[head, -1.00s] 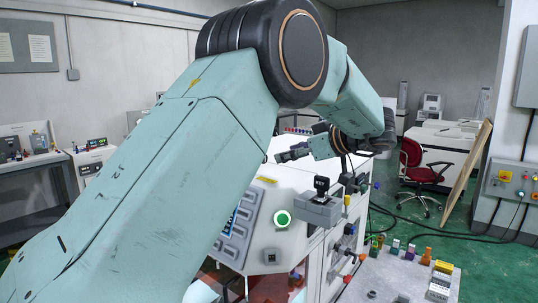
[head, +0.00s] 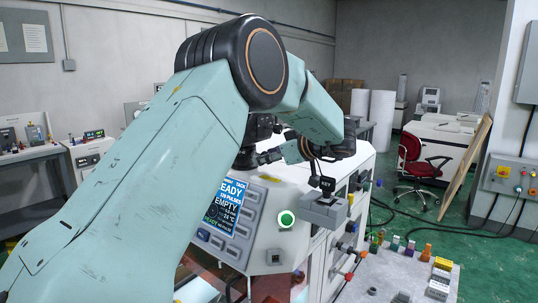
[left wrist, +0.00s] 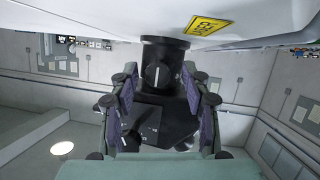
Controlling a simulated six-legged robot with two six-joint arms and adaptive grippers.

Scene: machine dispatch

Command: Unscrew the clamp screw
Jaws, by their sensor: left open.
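My left gripper (head: 264,157) reaches over the machine's white top in the head view, its fingers pointing left toward a dark assembly (head: 262,126) partly hidden by my arm. In the left wrist view my left gripper (left wrist: 160,95) is open, one finger on each side of a black assembly. A black round part with a white line mark (left wrist: 157,74), seemingly the clamp screw, lies between the fingers. A gap seems to show on both sides; I cannot tell whether anything touches. My right gripper is not in view.
The machine's front has a screen (head: 231,205), a lit green button (head: 286,219) and a grey block with a black-topped part (head: 323,209). A grey table (head: 415,272) with several small coloured parts stands at right. A red chair (head: 413,160) stands beyond on green floor.

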